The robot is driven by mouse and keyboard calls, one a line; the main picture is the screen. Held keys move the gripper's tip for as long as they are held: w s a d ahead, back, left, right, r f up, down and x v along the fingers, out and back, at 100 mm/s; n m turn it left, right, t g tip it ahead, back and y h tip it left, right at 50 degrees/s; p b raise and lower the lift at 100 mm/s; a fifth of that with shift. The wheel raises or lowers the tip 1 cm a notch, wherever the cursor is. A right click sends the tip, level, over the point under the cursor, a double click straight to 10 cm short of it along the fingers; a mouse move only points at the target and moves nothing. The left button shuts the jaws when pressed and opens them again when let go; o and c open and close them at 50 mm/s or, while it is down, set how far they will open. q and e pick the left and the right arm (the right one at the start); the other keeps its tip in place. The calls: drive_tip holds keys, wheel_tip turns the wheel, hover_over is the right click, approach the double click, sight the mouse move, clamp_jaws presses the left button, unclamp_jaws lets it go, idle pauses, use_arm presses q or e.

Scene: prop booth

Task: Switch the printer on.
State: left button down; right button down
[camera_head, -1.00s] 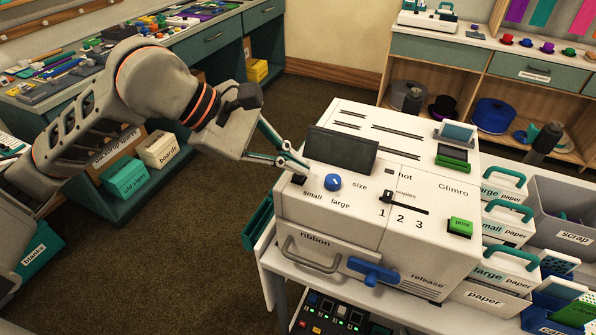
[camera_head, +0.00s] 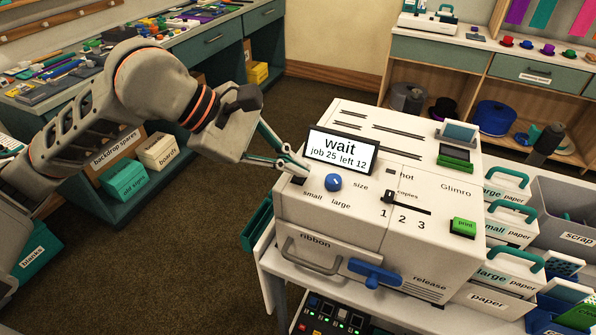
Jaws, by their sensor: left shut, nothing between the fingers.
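The white printer (camera_head: 400,250) stands on a white table in front of me. Its screen (camera_head: 338,152) is lit and reads "wait, job 25 left 12". A blue size knob (camera_head: 333,182), a copies slider (camera_head: 408,202) and a green print button (camera_head: 464,226) are on its top. My left gripper (camera_head: 302,174) is shut and empty, its fingertips at the top's left corner, just left of the blue knob and below the screen. A small dark part (camera_head: 298,181) shows at the fingertips, partly hidden by them. I do not see my right gripper.
A blue release lever (camera_head: 374,271) and a ribbon handle (camera_head: 311,256) stick out of the printer's front. Paper boxes (camera_head: 503,226) and a grey scrap bin (camera_head: 575,215) crowd its right side. Open floor (camera_head: 215,240) lies to the left.

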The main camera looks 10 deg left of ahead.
sight(295, 177)
use_arm(q)
drive_tip(key=shift+r, duration=0.15)
drive_tip(key=shift+r+p, duration=1.45)
drive_tip(key=shift+r, duration=1.65)
